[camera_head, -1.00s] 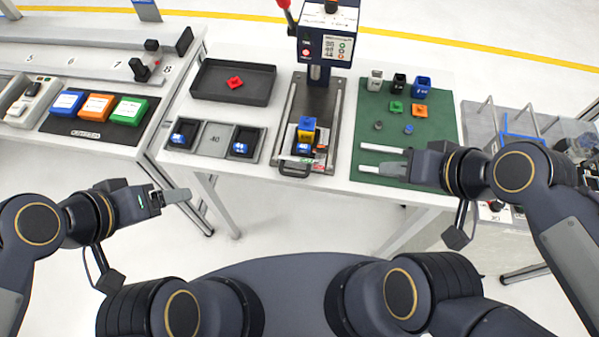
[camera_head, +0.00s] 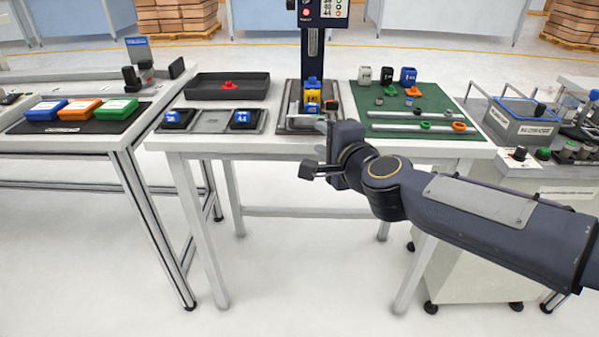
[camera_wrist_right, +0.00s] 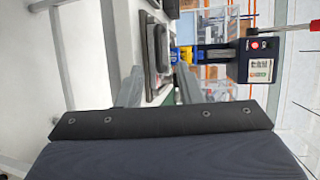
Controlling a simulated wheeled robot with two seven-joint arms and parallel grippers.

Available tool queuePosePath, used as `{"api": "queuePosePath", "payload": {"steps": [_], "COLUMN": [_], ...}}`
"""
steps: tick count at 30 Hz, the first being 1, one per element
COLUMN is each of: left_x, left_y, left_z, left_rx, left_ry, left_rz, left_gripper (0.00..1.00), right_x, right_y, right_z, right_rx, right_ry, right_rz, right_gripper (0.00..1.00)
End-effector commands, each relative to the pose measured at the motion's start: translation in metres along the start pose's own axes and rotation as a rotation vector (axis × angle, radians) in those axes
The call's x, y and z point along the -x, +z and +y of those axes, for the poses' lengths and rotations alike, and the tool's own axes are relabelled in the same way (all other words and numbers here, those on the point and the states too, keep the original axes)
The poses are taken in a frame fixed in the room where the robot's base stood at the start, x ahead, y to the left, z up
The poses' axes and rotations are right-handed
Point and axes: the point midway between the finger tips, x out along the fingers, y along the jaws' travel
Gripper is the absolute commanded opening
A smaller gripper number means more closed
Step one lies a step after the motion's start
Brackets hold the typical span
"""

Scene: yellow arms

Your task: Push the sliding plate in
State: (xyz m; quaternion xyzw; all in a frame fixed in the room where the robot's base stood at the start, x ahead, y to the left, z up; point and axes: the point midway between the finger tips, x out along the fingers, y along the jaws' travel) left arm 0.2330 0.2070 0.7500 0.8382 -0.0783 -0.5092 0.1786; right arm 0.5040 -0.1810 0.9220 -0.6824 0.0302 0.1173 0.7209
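The sliding plate (camera_head: 290,127) lies at the foot of the press (camera_head: 312,45) on the white table. Blue and yellow blocks (camera_wrist_right: 181,54) show beyond the fingertips. The gripper hides part of the plate's front. My left gripper is out of view.
A black tray (camera_head: 215,87) with a red part stands left of the press. A holder (camera_head: 211,121) with two blue blocks is before it. A green mat (camera_head: 385,122) with small parts and two rods lies to the right. Free floor lies before the table.

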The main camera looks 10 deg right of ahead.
Motion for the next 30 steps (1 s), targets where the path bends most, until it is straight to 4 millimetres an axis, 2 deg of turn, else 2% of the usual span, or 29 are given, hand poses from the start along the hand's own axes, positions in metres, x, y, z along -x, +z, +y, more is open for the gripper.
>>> {"api": "queuePosePath", "payload": {"steps": [5, 12, 18, 28, 30], "left_x": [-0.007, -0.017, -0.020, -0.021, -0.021], "left_y": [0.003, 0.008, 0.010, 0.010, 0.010], "left_z": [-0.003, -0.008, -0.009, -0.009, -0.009], "left_rx": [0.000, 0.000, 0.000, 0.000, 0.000], "left_ry": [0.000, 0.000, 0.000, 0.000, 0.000], "left_rz": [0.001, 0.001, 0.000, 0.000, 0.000], "left_gripper": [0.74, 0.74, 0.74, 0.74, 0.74], "right_x": [-0.015, -0.054, -0.076, -0.081, -0.081], "right_y": [-0.001, -0.002, -0.002, -0.002, -0.002], "right_z": [0.004, 0.005, 0.003, 0.001, 0.002], "right_rx": [-0.016, -0.015, -0.014, -0.013, -0.013], "right_ry": [-0.002, -0.001, -0.002, -0.003, -0.003], "right_rz": [0.013, 0.011, 0.012, 0.011, 0.011], "right_gripper": [0.32, 0.32, 0.32, 0.32, 0.26]}}
